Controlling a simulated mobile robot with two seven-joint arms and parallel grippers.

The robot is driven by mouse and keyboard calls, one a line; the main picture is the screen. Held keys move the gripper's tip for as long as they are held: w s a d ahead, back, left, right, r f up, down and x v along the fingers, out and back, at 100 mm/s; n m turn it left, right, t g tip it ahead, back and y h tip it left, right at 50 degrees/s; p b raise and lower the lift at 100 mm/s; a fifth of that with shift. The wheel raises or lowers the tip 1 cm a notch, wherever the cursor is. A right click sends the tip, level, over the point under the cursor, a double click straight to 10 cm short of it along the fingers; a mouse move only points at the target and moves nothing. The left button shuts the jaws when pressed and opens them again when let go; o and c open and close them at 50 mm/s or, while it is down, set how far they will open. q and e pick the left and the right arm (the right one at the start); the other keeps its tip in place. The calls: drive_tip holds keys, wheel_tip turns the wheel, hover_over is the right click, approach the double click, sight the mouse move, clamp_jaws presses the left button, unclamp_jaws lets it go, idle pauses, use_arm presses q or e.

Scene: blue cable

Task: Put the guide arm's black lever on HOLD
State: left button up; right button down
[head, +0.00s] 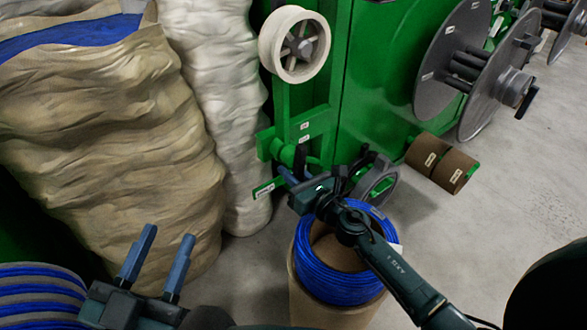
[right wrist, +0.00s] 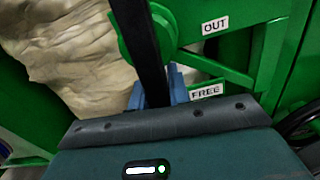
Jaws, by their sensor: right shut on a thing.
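The black lever (right wrist: 142,40) runs down from a green round hub (right wrist: 150,12) in the right wrist view. Its lower part passes between the blue fingers of my right gripper (right wrist: 158,88), which is shut on it. A FREE label (right wrist: 206,91) is just right of the fingers, and an OUT label (right wrist: 215,27) is higher up. I cannot make out a HOLD label. In the head view my right gripper (head: 287,174) is at the green machine's lower front, partly hiding the lever. My left gripper (head: 168,238) is open and empty at the lower left.
A blue cable coil (head: 330,280) sits on a cardboard drum below my right arm. A cream wheel (head: 295,45) is on the green post.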

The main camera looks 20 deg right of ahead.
drive_tip(key=shift+s+a+r+m+p, duration=0.15)
drive_tip(key=shift+a+m+p, duration=0.15)
drive_tip(key=shift+m, duration=0.75)
drive_tip(key=shift+s+a+m+p, duration=0.2)
drive_tip(key=shift+a+m, duration=0.2)
drive_tip(key=shift+m, duration=0.65)
drive_tip(key=c, duration=1.3)
unclamp_jaws()
drive_tip(key=v, duration=1.3)
drive_tip(key=shift+s, duration=0.1)
